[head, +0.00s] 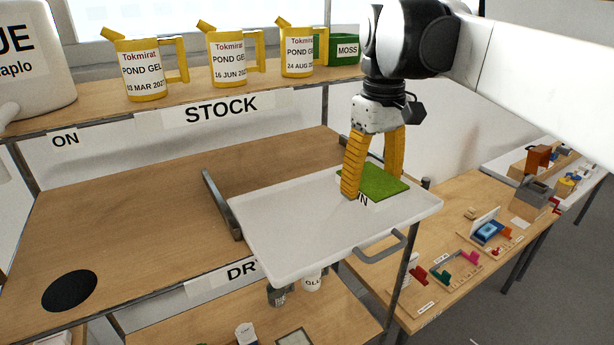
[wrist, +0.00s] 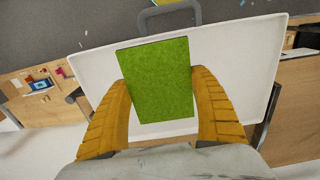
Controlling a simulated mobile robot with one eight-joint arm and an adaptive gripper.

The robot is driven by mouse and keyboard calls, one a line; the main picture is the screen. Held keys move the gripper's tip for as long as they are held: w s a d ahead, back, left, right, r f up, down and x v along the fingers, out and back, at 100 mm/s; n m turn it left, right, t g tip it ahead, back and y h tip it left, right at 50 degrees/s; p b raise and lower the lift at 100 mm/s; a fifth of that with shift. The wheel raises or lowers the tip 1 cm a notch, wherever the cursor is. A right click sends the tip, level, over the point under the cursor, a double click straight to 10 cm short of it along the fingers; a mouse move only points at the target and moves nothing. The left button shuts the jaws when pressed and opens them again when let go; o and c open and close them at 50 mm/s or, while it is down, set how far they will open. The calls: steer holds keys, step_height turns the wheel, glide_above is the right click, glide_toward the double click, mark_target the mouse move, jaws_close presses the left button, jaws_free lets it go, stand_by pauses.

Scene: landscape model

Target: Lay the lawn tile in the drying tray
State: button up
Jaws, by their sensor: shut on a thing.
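The lawn tile (head: 380,183) is a flat green rectangle with a white lettered label on its near side, partly hidden by a finger. My gripper (head: 371,188) points down with its yellow fingers shut on the tile's two sides. In the wrist view the tile (wrist: 158,75) sits level between the fingertips (wrist: 160,105). The drying tray (head: 310,225) is white, shallow and pulled out from the shelf. The tile is over the tray's right part, inside its rim; I cannot tell whether it touches the tray floor. The tray (wrist: 245,60) surrounds the tile in the wrist view.
The tray's left and middle are empty. Its grey handle (head: 383,247) is at the front right. Several yellow jugs (head: 232,58) and a green moss box (head: 345,49) stand on the shelf above. Jars (head: 311,282) stand below the tray. A workbench (head: 470,245) with small coloured parts is at the right.

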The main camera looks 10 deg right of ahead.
mark_target(346, 217)
steer(key=a, duration=0.1)
steer(key=w+a+f, duration=0.1)
steer(key=a+f, duration=0.1)
steer(key=shift+w+a+f, duration=0.25)
steer(key=shift+w+a, duration=0.05)
steer(key=shift+w, duration=0.1)
step_height(346, 217, down, 4)
steer(key=shift+f+p, duration=0.1)
steer(key=shift+p, duration=0.4)
steer(key=shift+a, duration=0.1)
steer(key=shift+s, duration=0.1)
steer(key=o, duration=1.3)
steer(key=shift+f, duration=0.1)
steer(key=shift+c, duration=0.2)
step_height(346, 217, up, 12)
steer(key=shift+r+b, duration=0.2)
steer(key=shift+b, duration=0.2)
